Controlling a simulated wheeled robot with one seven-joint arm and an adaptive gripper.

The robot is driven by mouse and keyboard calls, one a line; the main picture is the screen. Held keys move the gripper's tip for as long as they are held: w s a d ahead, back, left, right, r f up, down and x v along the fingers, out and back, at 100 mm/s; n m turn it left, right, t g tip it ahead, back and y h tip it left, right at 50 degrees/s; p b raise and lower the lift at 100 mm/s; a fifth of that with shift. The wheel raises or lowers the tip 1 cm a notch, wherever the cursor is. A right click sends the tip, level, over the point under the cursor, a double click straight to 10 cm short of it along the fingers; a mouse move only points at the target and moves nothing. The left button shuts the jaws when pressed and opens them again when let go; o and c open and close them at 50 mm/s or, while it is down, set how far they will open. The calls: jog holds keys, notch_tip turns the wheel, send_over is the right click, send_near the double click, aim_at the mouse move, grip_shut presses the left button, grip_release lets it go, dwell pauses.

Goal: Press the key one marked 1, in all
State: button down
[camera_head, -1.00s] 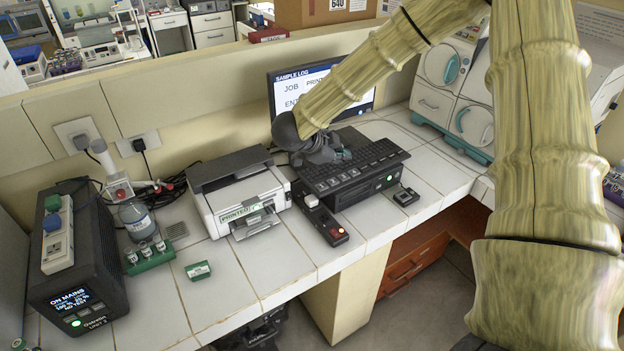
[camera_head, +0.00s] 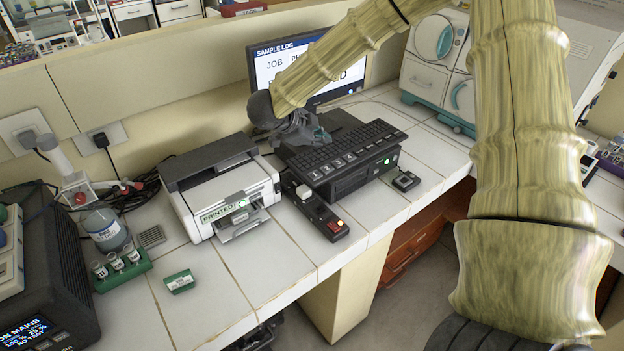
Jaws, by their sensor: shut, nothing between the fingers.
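The black keyboard (camera_head: 372,143) lies on top of a black box on the tiled bench. A row of larger keys with pale marks (camera_head: 338,163) runs along its front left edge. The marks are too small to read surely, so I cannot tell which key is marked 1. My gripper (camera_head: 320,139) is shut and empty, at the back left end of the keyboard. It hides part of that end, and I cannot tell whether it touches the keys. The monitor (camera_head: 269,68) behind reads SAMPLE LOG, partly covered by my arm.
A printer (camera_head: 212,172) labelled PRINTED stands left of the keyboard. A small black control box (camera_head: 322,216) with a red button sits in front. A mouse-like black block (camera_head: 406,181) lies right. A green vial rack (camera_head: 125,268) stands left.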

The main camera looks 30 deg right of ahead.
jog(key=shift+w+a+f, duration=0.1)
jog(key=shift+a+f, duration=0.05)
jog(key=shift+a, duration=0.1)
jog(key=b, duration=0.5)
send_over(317, 176)
notch_tip(317, 176, down, 6)
jog(key=shift+f, duration=0.1)
jog(key=shift+f+b, duration=0.45)
jog(key=shift+f, duration=0.85)
jog(key=shift+f, duration=0.75)
dwell(1.3)
jog(key=shift+r, duration=0.15)
jog(key=shift+r+p, duration=0.65)
jog(key=shift+p, duration=0.2)
jog(key=shift+r, duration=0.1)
jog(key=shift+r+p, duration=2.1)
jog(key=shift+r, duration=0.3)
